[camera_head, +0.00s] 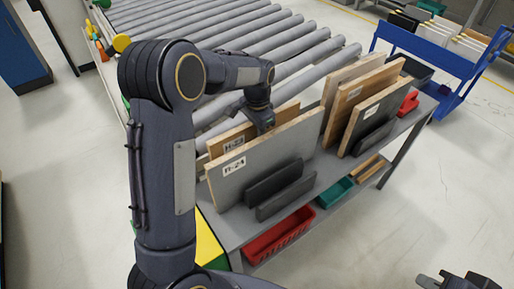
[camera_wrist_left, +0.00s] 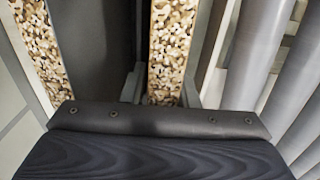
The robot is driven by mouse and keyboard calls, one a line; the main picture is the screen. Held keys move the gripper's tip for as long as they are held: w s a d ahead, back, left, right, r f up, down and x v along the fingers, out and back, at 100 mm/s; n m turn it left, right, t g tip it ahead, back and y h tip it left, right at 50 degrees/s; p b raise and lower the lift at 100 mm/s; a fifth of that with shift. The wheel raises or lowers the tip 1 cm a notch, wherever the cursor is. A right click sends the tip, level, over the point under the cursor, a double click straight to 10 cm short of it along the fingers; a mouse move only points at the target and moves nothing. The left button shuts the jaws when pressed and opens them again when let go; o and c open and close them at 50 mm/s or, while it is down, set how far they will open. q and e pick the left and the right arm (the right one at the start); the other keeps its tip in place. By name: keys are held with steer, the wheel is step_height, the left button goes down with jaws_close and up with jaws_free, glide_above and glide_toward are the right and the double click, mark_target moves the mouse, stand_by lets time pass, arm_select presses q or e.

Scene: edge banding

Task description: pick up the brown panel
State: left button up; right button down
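The brown panel (camera_head: 286,114) stands upright on the grey rack, behind a grey panel (camera_head: 285,150) labelled R-24. Only its upper strip and label show; the rest is hidden. My left gripper (camera_head: 262,122) points down at its top edge. In the left wrist view, the fingers of my left gripper (camera_wrist_left: 162,90) are on both sides of the brown panel's speckled edge (camera_wrist_left: 173,42), very close to it. I cannot tell whether they press on it. My right gripper (camera_head: 432,281) is at the bottom right, partly cut off and away from the panels.
More panels (camera_head: 365,105) stand to the right on the rack table (camera_head: 235,228). A red bin (camera_head: 280,236) and a teal bin (camera_head: 335,191) sit below. A roller conveyor (camera_head: 235,40) runs behind. A blue cart (camera_head: 440,60) stands at the far right. The grey panel's edge (camera_wrist_left: 32,50) is close left in the wrist view.

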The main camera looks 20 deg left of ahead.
arm_select(q)
jaws_close()
stand_by(1.0)
steer(key=shift+r, duration=0.1)
